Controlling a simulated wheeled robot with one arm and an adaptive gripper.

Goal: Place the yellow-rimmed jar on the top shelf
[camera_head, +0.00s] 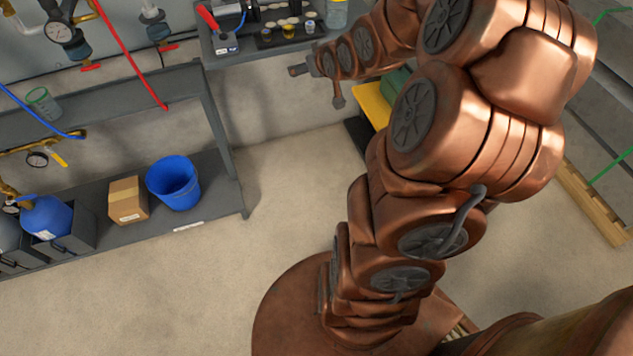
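My gripper (316,87) is at the end of my copper-coloured arm, in the upper middle of the head view. Its two dark fingers stand apart, and nothing shows between them. It is in front of and below the grey bench (280,50). Small jars stand in a dark tray on that bench. One jar (266,34) at the left of the row seems to have a yellowish rim, but it is too small to be sure. The grey shelf unit at left has an upper shelf (130,108) and a lower shelf (215,195).
A cardboard box (128,200), a blue bucket (173,183) and a blue cylinder (45,217) are on the lower shelf. The floor (285,195) between shelf and arm is clear.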

